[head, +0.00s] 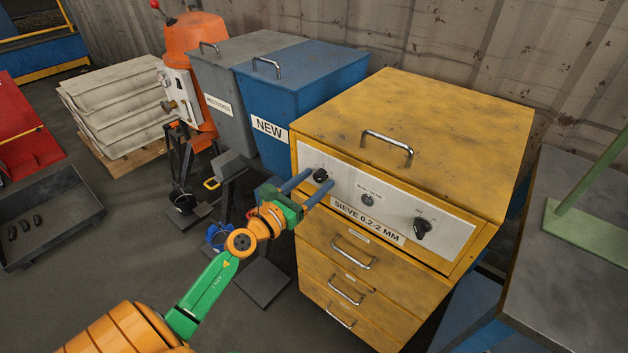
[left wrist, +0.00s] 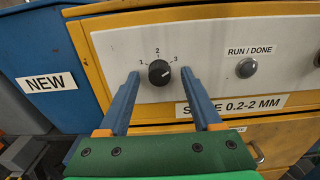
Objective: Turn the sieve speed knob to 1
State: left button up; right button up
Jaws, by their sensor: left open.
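The yellow sieve cabinet (head: 440,125) has a light control panel labelled "SIEVE 0.2-2 MM". A black round knob (head: 321,175) sits at the panel's left end. In the left wrist view the knob (left wrist: 159,73) has marks 1, 2 and 3 around it, and its white pointer line is turned up and right, towards 3. My left gripper (head: 319,178) is open in front of the panel. In the left wrist view its blue fingers (left wrist: 160,75) stand one on each side of the knob, with a gap on both sides. My right gripper is out of view.
A round RUN / DONE button (head: 368,199) and another black knob (head: 422,228) are farther right on the panel. Drawers with metal handles (head: 354,251) lie below. A blue NEW bin (head: 300,85) stands left of the cabinet, and a dark table (head: 560,270) stands right.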

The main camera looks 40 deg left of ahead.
pick_arm(q)
jog(key=shift+s, duration=0.1)
grip_shut()
